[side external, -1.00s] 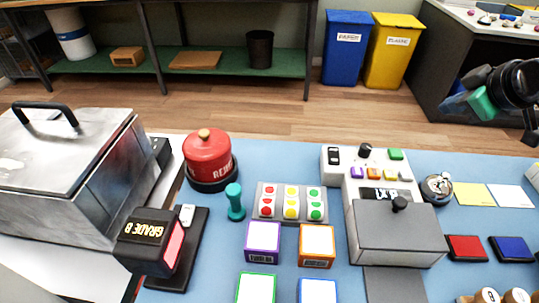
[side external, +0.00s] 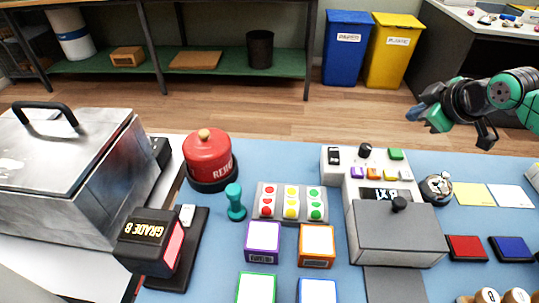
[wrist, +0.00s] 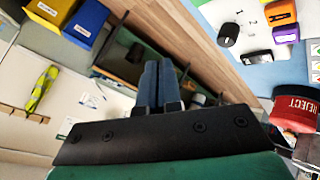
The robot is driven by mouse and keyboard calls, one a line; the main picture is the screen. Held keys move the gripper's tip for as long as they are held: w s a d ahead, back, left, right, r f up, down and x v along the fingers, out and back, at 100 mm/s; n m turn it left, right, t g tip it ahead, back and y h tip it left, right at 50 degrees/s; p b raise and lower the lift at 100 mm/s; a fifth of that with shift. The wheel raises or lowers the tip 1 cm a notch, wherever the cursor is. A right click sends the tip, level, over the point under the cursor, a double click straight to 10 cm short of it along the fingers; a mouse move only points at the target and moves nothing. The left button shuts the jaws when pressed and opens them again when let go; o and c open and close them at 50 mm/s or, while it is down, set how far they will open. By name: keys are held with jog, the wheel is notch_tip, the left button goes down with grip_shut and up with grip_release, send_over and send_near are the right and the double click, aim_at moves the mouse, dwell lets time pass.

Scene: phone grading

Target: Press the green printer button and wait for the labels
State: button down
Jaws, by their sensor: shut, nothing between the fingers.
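The label printer (side external: 420,241) is a grey box with a white control panel behind it, right of centre on the blue mat in the side view. The green button (side external: 396,154) is at the panel's back right, uncovered. A dark display (side external: 384,195) with white characters sits on the panel's front part. My gripper (side external: 411,113) is above and behind the panel, beyond the mat's back edge, clear of the button. Its two blue fingers (wrist: 157,84) are together and empty in the wrist view. I cannot make out the green button in the wrist view.
Purple, orange and yellow buttons (side external: 375,174) and a black knob (side external: 365,150) lie close to the green button. A silver bell (side external: 436,188) stands right of the panel. A red REJECT container (side external: 207,155) is at left. The air above the panel is free.

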aim_at(400, 155)
jog(key=shift+f, duration=3.05)
jog(key=shift+f, duration=0.1)
jog(key=shift+f, duration=0.35)
jog(key=shift+f, duration=0.45)
jog(key=shift+r, duration=0.1)
dwell(0.4)
jog(key=shift+r, duration=0.8)
jog(key=shift+r, duration=0.1)
jog(key=shift+r, duration=2.4)
